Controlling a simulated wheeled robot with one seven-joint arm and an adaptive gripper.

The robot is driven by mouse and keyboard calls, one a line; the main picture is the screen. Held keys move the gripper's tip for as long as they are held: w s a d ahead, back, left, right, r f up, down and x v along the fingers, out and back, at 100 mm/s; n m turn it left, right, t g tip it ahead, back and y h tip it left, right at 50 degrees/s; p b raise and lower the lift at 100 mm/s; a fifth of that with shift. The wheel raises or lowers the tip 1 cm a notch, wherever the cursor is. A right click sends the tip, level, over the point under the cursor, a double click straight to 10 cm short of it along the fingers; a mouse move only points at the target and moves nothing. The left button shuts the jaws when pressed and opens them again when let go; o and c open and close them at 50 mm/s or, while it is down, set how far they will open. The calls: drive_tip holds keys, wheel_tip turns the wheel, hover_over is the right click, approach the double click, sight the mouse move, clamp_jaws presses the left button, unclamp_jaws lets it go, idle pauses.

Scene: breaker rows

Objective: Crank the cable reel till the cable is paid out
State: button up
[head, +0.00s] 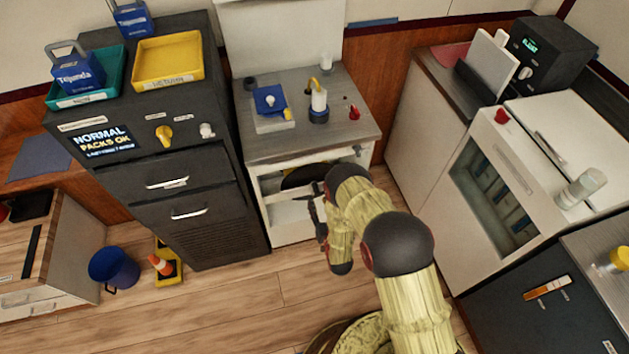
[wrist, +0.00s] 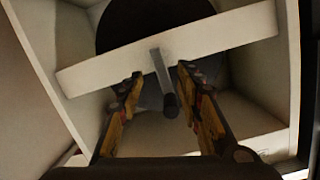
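The cable reel shows as a dark round disc (head: 303,177) inside the open white cabinet under the grey counter. It is also at the top of the wrist view (wrist: 150,22), partly hidden behind a pale crossbar (wrist: 215,36). A short grey crank handle (wrist: 160,68) with a dark end (wrist: 171,105) sticks out at the crossbar. My gripper (head: 318,212) is at the cabinet front. In the wrist view my gripper (wrist: 160,82) is open, one finger on each side of the handle, with visible gaps. The handle's dark end lies nearer the right finger. I cannot make out any cable.
The cabinet walls (wrist: 52,70) close in on both sides of my gripper. A dark panelled unit (head: 195,235) stands to the left, and a white glass-fronted unit (head: 500,185) to the right. A blue bucket (head: 113,268) is on the floor at left.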

sight(314, 184)
drive_tip(key=r, duration=0.1)
drive_tip(key=r+t, duration=0.1)
drive_tip(key=r, duration=0.1)
drive_tip(key=r+t, duration=0.1)
drive_tip(key=shift+w+r+y, duration=0.3)
drive_tip(key=shift+r, duration=0.05)
drive_tip(key=shift+b+x, duration=1)
drive_tip(key=shift+x, duration=2.8)
drive_tip(key=c, duration=0.3)
clamp_jaws()
drive_tip(key=shift+a+f, duration=0.1)
